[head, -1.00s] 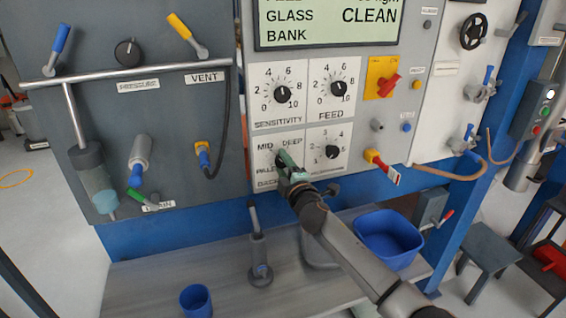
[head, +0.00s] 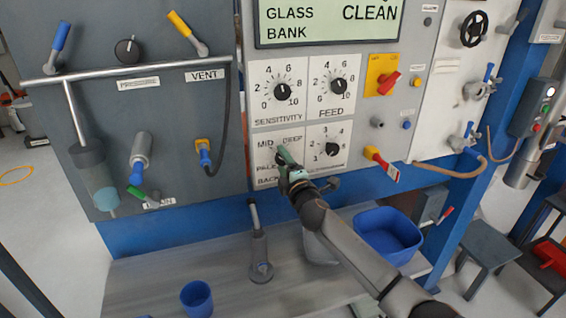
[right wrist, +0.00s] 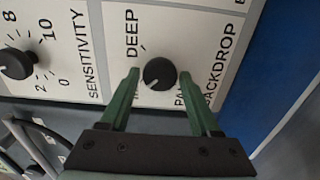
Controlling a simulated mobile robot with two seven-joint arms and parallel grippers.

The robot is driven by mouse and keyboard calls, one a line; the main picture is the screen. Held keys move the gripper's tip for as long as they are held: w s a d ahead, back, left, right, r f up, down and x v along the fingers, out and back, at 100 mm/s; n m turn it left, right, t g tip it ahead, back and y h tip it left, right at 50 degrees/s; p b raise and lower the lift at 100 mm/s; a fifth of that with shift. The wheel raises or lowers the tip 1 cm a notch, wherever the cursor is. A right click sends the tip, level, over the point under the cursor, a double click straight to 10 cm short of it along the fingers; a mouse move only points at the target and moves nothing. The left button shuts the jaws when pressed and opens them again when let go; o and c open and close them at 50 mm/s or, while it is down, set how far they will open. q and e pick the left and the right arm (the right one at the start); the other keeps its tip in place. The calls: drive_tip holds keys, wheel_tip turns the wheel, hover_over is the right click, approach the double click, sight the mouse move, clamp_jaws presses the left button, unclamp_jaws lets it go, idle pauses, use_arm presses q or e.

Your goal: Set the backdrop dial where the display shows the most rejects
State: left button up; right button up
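The backdrop dial (right wrist: 160,73) is a round black knob on a white plate marked MID, DEEP and PALE. In the right wrist view its white mark points lower left, towards a label mostly hidden by a finger, seemingly MID. My right gripper (head: 283,155) is at this dial; in the head view it hides most of the knob. In the right wrist view its green fingers stand open on either side of the knob, with gaps showing. The display (head: 328,22) reads GLASS BANK and CLEAN; its upper part is cut off, and no reject count shows. My left gripper is out of view.
The sensitivity dial (head: 282,92) and feed dial (head: 338,87) sit above, and another numbered dial (head: 332,150) is close on the right. A red-handled valve (head: 384,165) and a red switch (head: 388,83) are further right. A blue tub (head: 388,232) stands below.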

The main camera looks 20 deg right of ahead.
drive_tip(key=shift+o, duration=1)
drive_tip(key=s, duration=1.2)
drive_tip(key=shift+s+d, duration=0.25)
